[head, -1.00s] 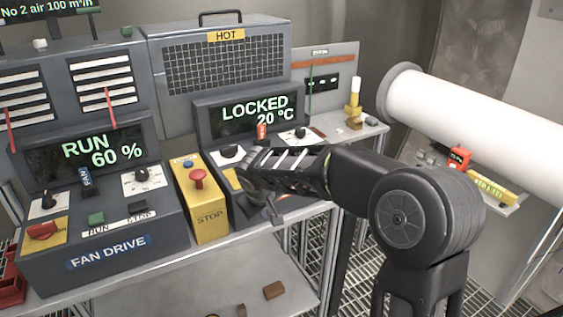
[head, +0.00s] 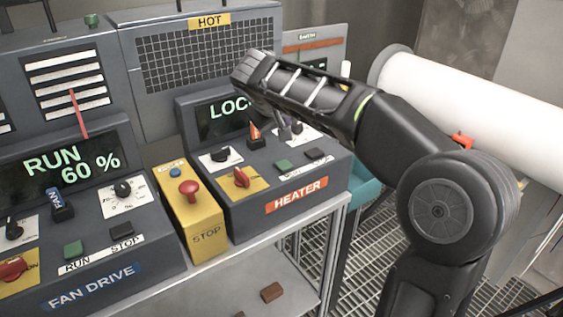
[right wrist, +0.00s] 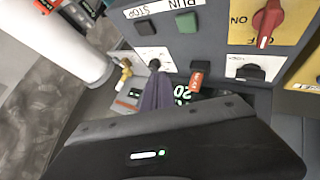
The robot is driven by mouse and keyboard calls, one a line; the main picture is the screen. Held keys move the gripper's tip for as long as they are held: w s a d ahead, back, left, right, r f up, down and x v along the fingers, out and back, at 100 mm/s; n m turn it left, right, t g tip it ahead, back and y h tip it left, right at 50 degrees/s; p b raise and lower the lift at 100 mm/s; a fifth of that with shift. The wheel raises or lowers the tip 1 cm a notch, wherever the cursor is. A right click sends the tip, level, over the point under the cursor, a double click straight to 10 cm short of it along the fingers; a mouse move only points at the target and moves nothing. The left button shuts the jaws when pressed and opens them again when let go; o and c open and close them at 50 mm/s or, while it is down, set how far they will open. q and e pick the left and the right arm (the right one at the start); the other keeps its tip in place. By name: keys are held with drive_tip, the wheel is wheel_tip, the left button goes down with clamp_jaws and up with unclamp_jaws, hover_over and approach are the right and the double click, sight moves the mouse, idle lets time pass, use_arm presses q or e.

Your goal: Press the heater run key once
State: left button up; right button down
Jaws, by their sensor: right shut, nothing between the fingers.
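The heater panel (head: 240,215) is the grey box with the red HEATER label. Its green run key (head: 283,165) sits beside the black stop key (head: 315,154); in the right wrist view the green key (right wrist: 186,22) is under the RUN label, next to the black key (right wrist: 145,27). My right gripper (head: 290,130) is shut and empty, above the back of the panel, behind the keys and apart from the green key. Its fingers (right wrist: 156,92) also show in the right wrist view. My arm hides part of the display (head: 225,115), which reads "LOC". My left gripper is out of view.
The heater's red knob (head: 241,177), black dial (head: 221,155) and red-tagged switch (head: 255,135) stand near the keys. The yellow stop box (head: 207,238) with its red button is left of the heater, then the fan drive panel (head: 120,285). A white pipe (head: 470,110) lies at right.

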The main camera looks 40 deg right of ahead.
drive_tip(key=shift+w+f, duration=0.1)
drive_tip(key=shift+f, duration=0.1)
drive_tip(key=b, duration=0.6)
hover_over(283, 166)
wheel_tip(283, 166, down, 8)
drive_tip(key=shift+r, duration=0.2)
drive_tip(key=shift+f+b, duration=0.35)
drive_tip(key=shift+f, duration=0.1)
idle(1.2)
drive_tip(key=shift+f+b, duration=0.4)
drive_tip(key=shift+b, duration=0.15)
drive_tip(key=shift+f+b, duration=0.5)
idle(0.5)
drive_tip(key=shift+r, duration=0.1)
idle(0.4)
drive_tip(key=shift+r+p, duration=0.6)
drive_tip(key=shift+r, duration=0.2)
drive_tip(key=shift+r, duration=0.1)
